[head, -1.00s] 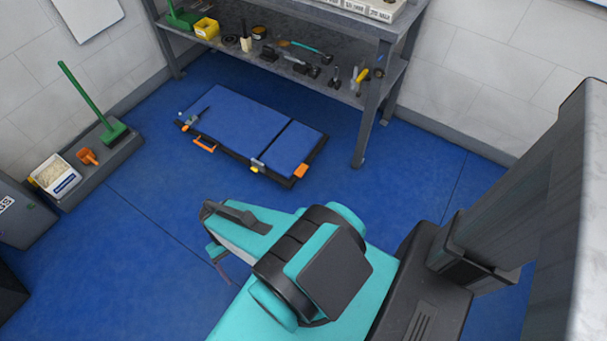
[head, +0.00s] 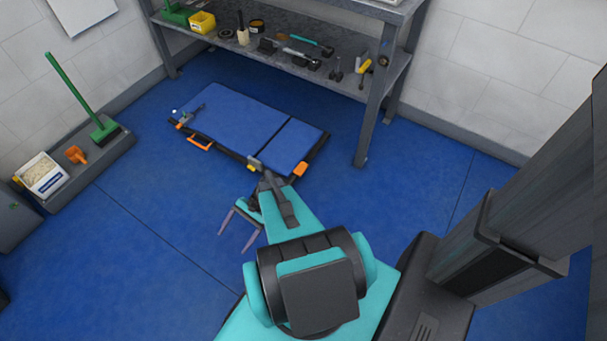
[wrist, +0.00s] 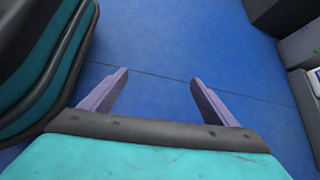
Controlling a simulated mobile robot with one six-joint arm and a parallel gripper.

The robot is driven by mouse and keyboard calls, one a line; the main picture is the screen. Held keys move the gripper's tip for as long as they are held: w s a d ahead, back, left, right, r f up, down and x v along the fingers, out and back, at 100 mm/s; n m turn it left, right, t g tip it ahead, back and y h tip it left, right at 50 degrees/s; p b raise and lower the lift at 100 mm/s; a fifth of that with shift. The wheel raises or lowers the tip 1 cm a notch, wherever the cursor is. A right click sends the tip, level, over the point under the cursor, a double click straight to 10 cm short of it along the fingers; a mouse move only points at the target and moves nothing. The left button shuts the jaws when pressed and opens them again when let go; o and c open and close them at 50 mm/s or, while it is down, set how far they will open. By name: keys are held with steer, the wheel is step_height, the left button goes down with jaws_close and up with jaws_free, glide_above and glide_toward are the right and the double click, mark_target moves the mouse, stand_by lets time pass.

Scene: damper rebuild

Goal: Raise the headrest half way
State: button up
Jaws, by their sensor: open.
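A low blue padded creeper (head: 232,118) lies flat on the floor in front of the workbench. Its shorter section at the right end is the headrest (head: 293,147), divided from the main pad by a dark gap and lying level with it. A yellow and grey fitting (head: 254,165) sits at the near edge by that gap, and an orange part (head: 300,169) is at the near right corner. My gripper (head: 234,239) is open and empty over bare floor, nearer the camera than the creeper. The wrist view shows its two fingers (wrist: 157,94) apart with only floor between them.
A grey workbench (head: 370,120) with a shelf of tools stands behind the creeper. At left, a tray on the floor (head: 128,139) holds a green brush (head: 103,130), an orange scoop (head: 75,154) and a white bin (head: 42,175). The blue floor left of my gripper is clear.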

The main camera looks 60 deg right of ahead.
steer(key=w+d+f+m+t+b, duration=0.1)
steer(key=d+f+m+t+b, duration=0.15)
steer(key=d, duration=0.35)
steer(key=w+d+f+m+t+b, duration=0.2)
steer(key=d+m+t, duration=0.1)
steer(key=d, duration=0.3)
steer(key=m+t+h+b, duration=1)
steer(key=m+h, duration=0.1)
steer(key=m, duration=0.3)
glide_toward(304, 170)
steer(key=s, duration=0.4)
steer(key=shift+w+d+f+n, duration=0.2)
steer(key=shift+d+f+n, duration=0.05)
steer(key=shift+w+b, duration=2.25)
steer(key=shift+w, duration=4.7)
